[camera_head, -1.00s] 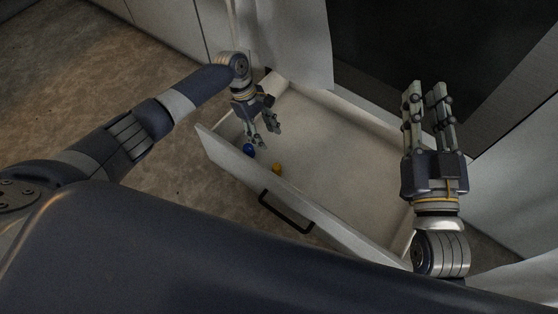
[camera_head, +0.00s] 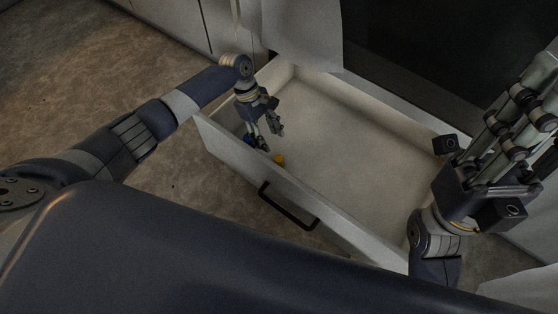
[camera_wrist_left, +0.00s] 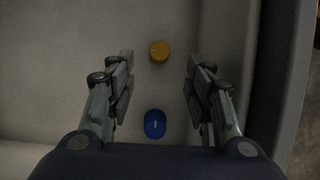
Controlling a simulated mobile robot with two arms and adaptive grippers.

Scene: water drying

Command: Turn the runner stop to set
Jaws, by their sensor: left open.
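Two small round knobs sit inside the open drawer, near its front left corner. One is a blue knob (camera_head: 247,139) with a pale line on top, and it also shows in the left wrist view (camera_wrist_left: 155,124). The other is a yellow knob (camera_head: 280,160), also in the left wrist view (camera_wrist_left: 160,50). I cannot tell which is the runner stop. My left gripper (camera_head: 268,140) is open and empty, pointing down at the knobs. In the left wrist view the blue knob lies between its fingers and the yellow knob near the fingertips. My right gripper (camera_head: 537,90) is at the right, its fingertips near the picture edge.
The white drawer (camera_head: 370,145) is pulled out, with a dark handle (camera_head: 287,205) on its front. Its floor is mostly bare. A pale cloth (camera_head: 310,35) hangs above the drawer's back edge. A dark panel (camera_head: 430,60) stands behind it.

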